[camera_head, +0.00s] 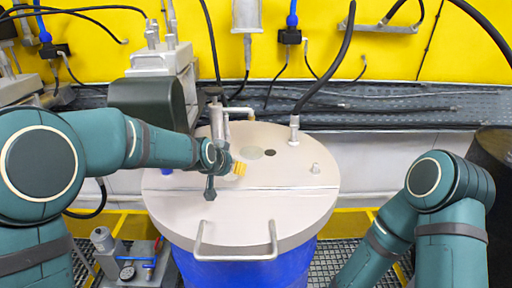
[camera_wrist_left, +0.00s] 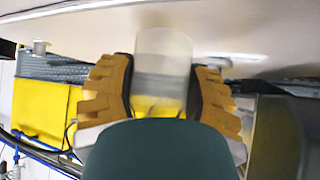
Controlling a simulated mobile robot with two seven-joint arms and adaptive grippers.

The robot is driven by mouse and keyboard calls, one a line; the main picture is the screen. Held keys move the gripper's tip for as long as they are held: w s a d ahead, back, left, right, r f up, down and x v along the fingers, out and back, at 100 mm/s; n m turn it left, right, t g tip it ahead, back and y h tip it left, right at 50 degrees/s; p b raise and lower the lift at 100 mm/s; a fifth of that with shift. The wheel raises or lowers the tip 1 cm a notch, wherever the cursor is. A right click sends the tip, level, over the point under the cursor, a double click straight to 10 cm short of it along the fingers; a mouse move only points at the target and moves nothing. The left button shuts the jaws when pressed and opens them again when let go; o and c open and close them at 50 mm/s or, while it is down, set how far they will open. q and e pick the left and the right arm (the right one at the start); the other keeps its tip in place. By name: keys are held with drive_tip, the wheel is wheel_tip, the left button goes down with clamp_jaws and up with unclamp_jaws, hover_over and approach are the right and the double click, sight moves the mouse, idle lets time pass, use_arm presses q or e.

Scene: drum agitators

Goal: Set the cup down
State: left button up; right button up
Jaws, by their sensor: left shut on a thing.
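The cup (camera_wrist_left: 164,62) is a small frosted, see-through vessel in the left wrist view. My left gripper (camera_head: 238,169) is shut on it, with a yellow-brown ribbed finger on each side. In the head view the gripper is over the pale round lid (camera_head: 295,205) of the blue drum, left of the lid's middle. The cup is hard to make out there, small and partly hidden by the gripper. I cannot tell whether the cup touches the lid. My right arm shows at the right, but its gripper is out of view.
The lid carries a front handle (camera_head: 203,243), a dark round hole (camera_head: 270,153), small fittings and a pipe assembly (camera_head: 217,115) at the back. A pump unit with a gauge (camera_head: 127,273) stands at lower left. The lid's right side is mostly bare.

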use_arm(q)
drive_tip(key=w+d, duration=0.1)
drive_tip(key=w, duration=0.3)
drive_tip(key=w+d+p, duration=0.1)
drive_tip(key=w+d, duration=0.1)
drive_tip(key=w, duration=0.2)
drive_tip(key=w+d+p, duration=0.1)
drive_tip(key=w+d, duration=0.1)
drive_tip(key=w, duration=0.2)
drive_tip(key=shift+w, duration=0.3)
drive_tip(key=shift+w+d+p, duration=0.3)
drive_tip(key=shift+w+d, duration=0.05)
drive_tip(key=shift+w, duration=0.4)
drive_tip(key=shift+w+d+p, duration=0.3)
drive_tip(key=shift+w+d, duration=0.05)
drive_tip(key=shift+w, duration=0.35)
drive_tip(key=shift+w+d+f, duration=0.1)
drive_tip(key=shift+w+f, duration=0.1)
drive_tip(key=shift+f, duration=0.05)
drive_tip(key=shift+s+f, duration=0.1)
drive_tip(key=shift+f, duration=0.4)
drive_tip(key=shift+f, duration=0.2)
drive_tip(key=o, duration=0.9)
drive_tip(key=shift+c, duration=0.2)
drive_tip(key=shift+r, duration=0.1)
